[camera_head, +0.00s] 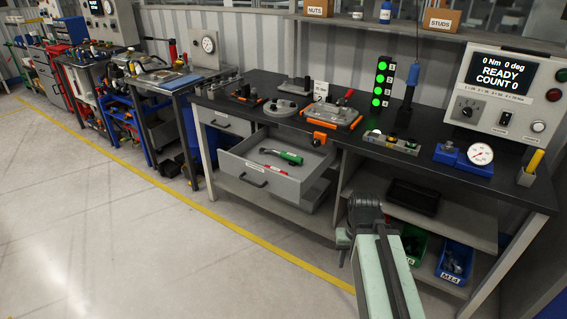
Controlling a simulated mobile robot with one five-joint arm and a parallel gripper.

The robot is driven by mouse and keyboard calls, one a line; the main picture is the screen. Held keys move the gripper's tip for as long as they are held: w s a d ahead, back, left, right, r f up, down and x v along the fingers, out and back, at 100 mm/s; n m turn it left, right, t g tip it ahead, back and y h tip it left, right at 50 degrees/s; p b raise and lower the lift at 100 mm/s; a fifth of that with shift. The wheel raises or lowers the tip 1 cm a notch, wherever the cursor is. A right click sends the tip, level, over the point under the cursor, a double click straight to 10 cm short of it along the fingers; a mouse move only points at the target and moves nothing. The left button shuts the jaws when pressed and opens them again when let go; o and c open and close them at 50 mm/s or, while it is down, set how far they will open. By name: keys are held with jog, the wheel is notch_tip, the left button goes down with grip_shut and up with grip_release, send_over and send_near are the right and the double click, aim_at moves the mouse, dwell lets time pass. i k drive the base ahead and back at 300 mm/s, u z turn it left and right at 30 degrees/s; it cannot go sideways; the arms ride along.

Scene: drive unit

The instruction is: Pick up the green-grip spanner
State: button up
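The green-grip spanner (290,157) lies in the open drawer (247,182) under the dark workbench. Its green handle points right and its metal end points left. A small red-handled item (278,171) lies in front of it in the same drawer. My arm reaches up from the bottom right, and my gripper (343,240) appears at its dark far end, to the right of the drawer and apart from the spanner. Its fingers are too small and dark to tell open from shut. I see nothing held in it.
The workbench top (350,125) carries orange-and-grey fixtures, a dial gauge (480,154) and a control panel (508,95). Below, a lower shelf (440,220) holds a black tray (412,198); a blue bin (455,262) stands beneath. The floor left of the yellow line (240,232) is clear.

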aim_at(288, 156)
jog(key=u, duration=0.35)
jog(key=i, duration=0.95)
jog(key=u, duration=0.95)
jog(key=i, duration=0.95)
jog(key=z, duration=0.05)
jog(key=k, duration=0.8)
jog(key=u, duration=0.25)
jog(key=i, duration=0.75)
jog(key=z, duration=0.05)
